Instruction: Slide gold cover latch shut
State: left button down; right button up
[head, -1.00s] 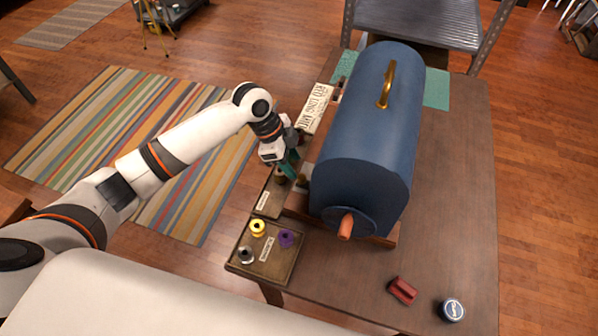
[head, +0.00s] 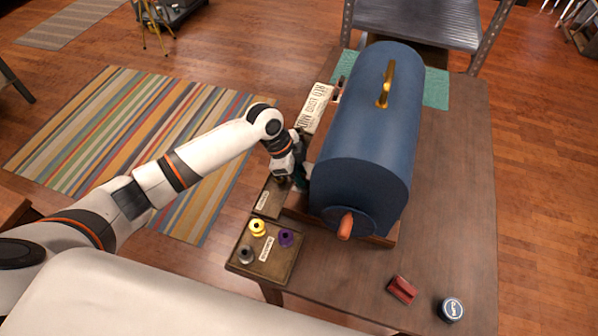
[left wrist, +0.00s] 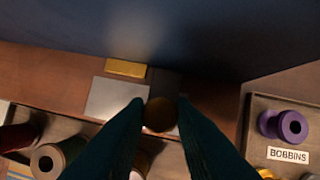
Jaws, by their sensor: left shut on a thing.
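A large blue rounded cover (head: 370,130) with a gold handle (head: 386,85) on top lies on a wooden base on the table. My left gripper (head: 301,184) is low at the cover's left side, near its front end. In the left wrist view my left gripper (left wrist: 160,110) is shut on a dark gold round knob (left wrist: 158,115), which shows between the fingertips. A gold block (left wrist: 125,67) and a pale metal plate (left wrist: 115,98) sit beside it, up and left, near the cover's foot. My right gripper is not in view.
A bobbins tray (head: 236,262) with yellow, purple and grey spools stands at the table's front left. More spools (left wrist: 48,160) lie close below the fingers. A red piece (head: 402,290) and a round blue tin (head: 452,309) lie front right. The table's right side is clear.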

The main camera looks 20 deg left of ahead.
pick_arm(q)
jog(key=shift+w+d+f+b, duration=0.1)
jog(key=shift+w+b, duration=0.9)
jog(key=shift+w, duration=1.2)
jog(key=shift+r, duration=0.25)
jog(key=c, duration=1.5)
grip_release()
jog(key=shift+o, duration=1.3)
jog(key=shift+w+f, duration=0.1)
jog(key=shift+a+r, duration=0.2)
jog(key=shift+r, duration=0.3)
jog(key=v, duration=1.1)
jog(key=shift+f, duration=0.1)
